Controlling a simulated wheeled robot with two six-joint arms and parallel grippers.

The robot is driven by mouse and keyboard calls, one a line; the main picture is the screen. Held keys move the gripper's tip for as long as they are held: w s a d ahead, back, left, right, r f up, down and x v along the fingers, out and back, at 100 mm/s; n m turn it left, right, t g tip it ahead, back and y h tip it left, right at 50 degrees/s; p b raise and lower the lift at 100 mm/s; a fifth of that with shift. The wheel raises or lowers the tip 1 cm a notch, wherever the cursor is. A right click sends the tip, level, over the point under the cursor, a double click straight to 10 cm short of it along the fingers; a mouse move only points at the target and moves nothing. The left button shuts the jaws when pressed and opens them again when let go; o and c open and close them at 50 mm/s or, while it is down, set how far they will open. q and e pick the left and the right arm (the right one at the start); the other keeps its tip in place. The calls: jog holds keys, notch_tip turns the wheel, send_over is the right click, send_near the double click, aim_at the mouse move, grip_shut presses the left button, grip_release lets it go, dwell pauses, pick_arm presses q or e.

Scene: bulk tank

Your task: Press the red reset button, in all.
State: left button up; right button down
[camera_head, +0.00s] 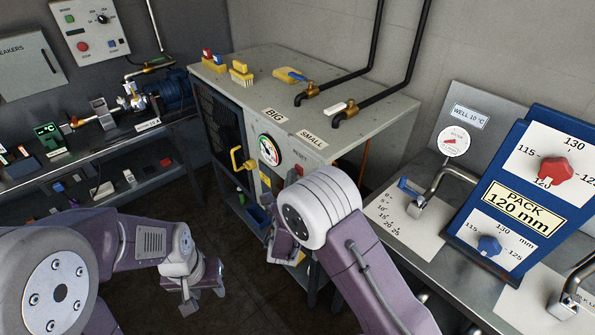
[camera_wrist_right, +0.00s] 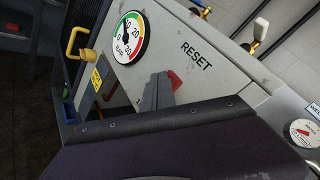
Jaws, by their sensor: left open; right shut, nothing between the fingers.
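The red reset button (camera_wrist_right: 174,80) sits on the pale front panel below the word RESET. In the head view the button (camera_head: 299,171) is at the panel's right, just above my right wrist. My right gripper (camera_wrist_right: 159,82) is shut and empty. In the right wrist view its grey fingertips are right beside the button and overlap its left edge. I cannot tell whether they touch it or whether it is pushed in. My left gripper (camera_head: 202,289) is open and empty, low at the left, well away from the panel.
A round gauge (camera_head: 269,150) and a yellow handle (camera_head: 241,160) are left of the button. Brass taps (camera_head: 308,93) and brushes (camera_head: 241,73) are on the cabinet top. A blue PACK board (camera_head: 525,190) stands at the right. A bench (camera_head: 90,150) runs along the left.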

jog(key=shift+s+a, duration=0.4)
jog(key=shift+a, duration=0.05)
jog(key=shift+a, duration=0.1)
jog(key=shift+s+a, duration=0.75)
jog(key=shift+a, duration=0.25)
jog(key=shift+s+a, duration=0.7)
jog(key=shift+a, duration=0.25)
